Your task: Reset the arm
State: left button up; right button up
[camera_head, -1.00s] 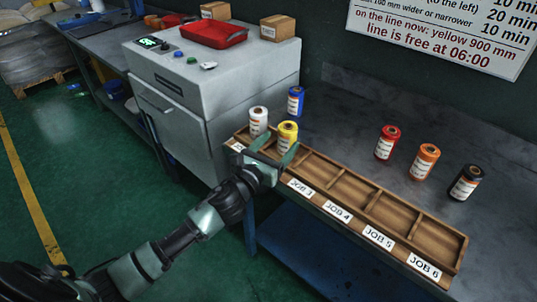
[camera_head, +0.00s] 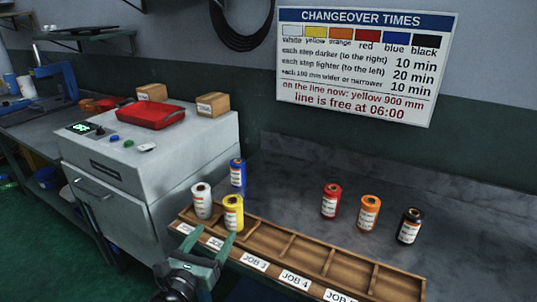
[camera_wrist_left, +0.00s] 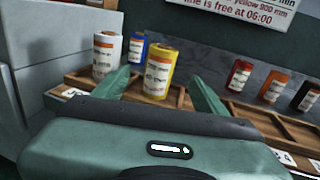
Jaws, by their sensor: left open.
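My left gripper (camera_head: 209,241) is open at the front edge of the wooden job rack (camera_head: 335,268). Its two green fingers also show in the left wrist view (camera_wrist_left: 158,88), spread, with nothing held between them. The yellow roll (camera_head: 233,213) stands upright in the rack just beyond the fingers and appears between them in the left wrist view (camera_wrist_left: 156,72). The white roll (camera_head: 202,200) stands upright in the rack to its left. The blue roll (camera_head: 237,174) stands behind the rack. My right gripper is not in view.
Red (camera_head: 330,201), orange (camera_head: 368,213) and black (camera_head: 409,226) rolls stand on the bench behind the rack. The rack's right compartments are empty. A grey machine (camera_head: 150,170) with a red tray (camera_head: 151,115) stands at left. A changeover sign (camera_head: 366,64) hangs on the wall.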

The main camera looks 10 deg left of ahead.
pick_arm(q)
jog(key=s+a+f+n+g+y, duration=0.35)
jog(key=s+f+n+g, duration=0.6)
jog(key=n, duration=1.25)
jog(key=s+d+f+n+g+h, duration=0.1)
jog(key=s+d+f+n+g, duration=0.15)
jog(key=s+n, duration=0.65)
jog(key=s+d+f+n+g, duration=0.2)
jog(key=s+d+f+n, duration=0.15)
jog(key=s, duration=0.85)
notch_tip(320, 180, down, 27)
jog(key=s+a+g+p, duration=0.1)
jog(key=s+p, duration=0.1)
jog(key=s+a+f+g+p, duration=0.1)
jog(key=s+a+f, duration=0.2)
jog(key=s+f, duration=1)
jog(key=s, duration=0.3)
jog(key=shift+f+g, duration=0.15)
jog(key=shift+g, duration=0.15)
